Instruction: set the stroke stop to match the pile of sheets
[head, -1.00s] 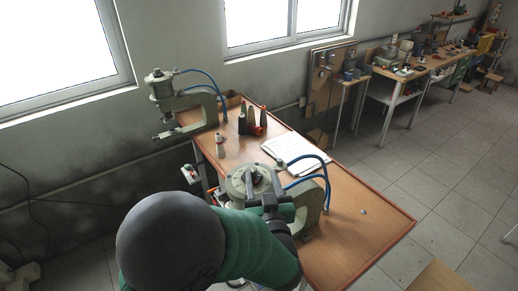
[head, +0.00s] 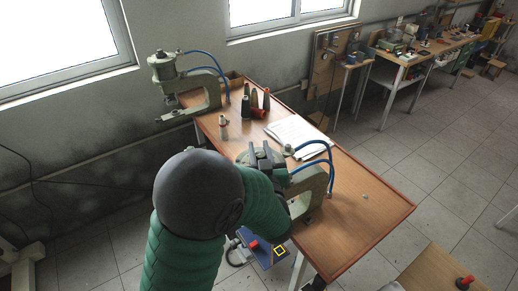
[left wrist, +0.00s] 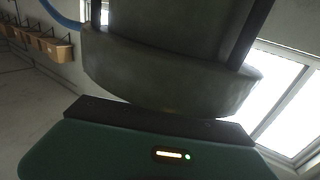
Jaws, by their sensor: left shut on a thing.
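The near pneumatic press (head: 314,182) is a grey-green C-shaped machine at the table's front edge, with blue hoses. The round top of its head (head: 246,157) is mostly behind my left gripper (head: 264,157). The gripper's dark fingers are over this top and shut on a round part there, which I take to be the stroke stop. In the left wrist view a grey-green round body (left wrist: 165,65) fills the space between the two dark fingers. Any scale or mark on it is hidden. The pile of white sheets (head: 297,134) lies flat behind the press. My right gripper is out of view.
A second press (head: 190,98) stands at the table's far left end. Several thread cones (head: 245,107) stand between it and the sheets. A blue box (head: 277,252) with a yellow square sits low by the front edge. The table's right part (head: 350,225) is mostly clear.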

